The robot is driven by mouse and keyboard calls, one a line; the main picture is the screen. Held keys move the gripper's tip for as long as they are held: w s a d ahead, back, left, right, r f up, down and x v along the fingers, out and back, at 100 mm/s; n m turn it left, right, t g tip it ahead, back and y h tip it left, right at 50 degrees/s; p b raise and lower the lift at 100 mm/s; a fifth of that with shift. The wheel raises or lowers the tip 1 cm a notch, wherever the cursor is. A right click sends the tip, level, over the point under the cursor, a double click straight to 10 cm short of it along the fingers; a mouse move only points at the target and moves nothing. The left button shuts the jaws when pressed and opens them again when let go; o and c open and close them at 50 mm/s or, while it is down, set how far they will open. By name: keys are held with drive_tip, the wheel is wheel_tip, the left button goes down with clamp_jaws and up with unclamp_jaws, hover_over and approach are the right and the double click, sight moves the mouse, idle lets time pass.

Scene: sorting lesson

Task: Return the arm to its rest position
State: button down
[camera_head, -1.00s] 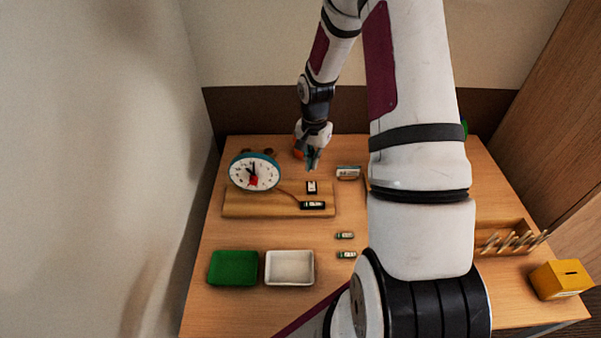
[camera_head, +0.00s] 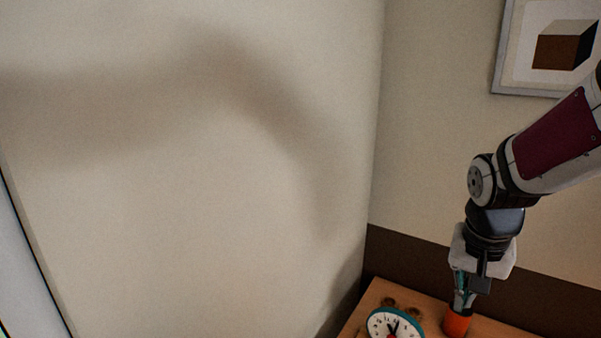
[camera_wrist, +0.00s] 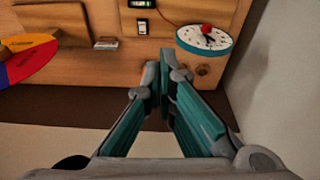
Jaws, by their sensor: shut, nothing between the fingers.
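My gripper (camera_head: 464,292) hangs downward at the right of the head view, over the far part of the wooden table (camera_head: 375,297). In the wrist view my gripper (camera_wrist: 160,78) has its teal fingers together at the tips, with nothing between them. An orange object (camera_head: 457,323) stands just below and behind the fingers in the head view. I cannot tell whether the fingers touch it.
A wall (camera_head: 200,170) fills the left.

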drive_tip(key=s+a+r+n+t, duration=0.1)
drive_tip(key=s+a+r+n, duration=0.1)
drive_tip(key=s, duration=0.3)
drive_tip(key=s+a+r+n+y, duration=0.1)
drive_tip(key=s+a+r+n, duration=0.1)
drive_tip(key=s, duration=0.4)
drive_tip(key=s+a+r+n+t, duration=0.1)
drive_tip(key=s+a+r+n, duration=0.1)
drive_tip(key=s+a+r, duration=0.2)
drive_tip(key=shift+s+a+r+t, duration=0.25)
drive_tip(key=shift+s+a+t, duration=0.05)
drive_tip(key=shift+s+a, duration=0.35)
drive_tip(key=shift+d, duration=0.1)
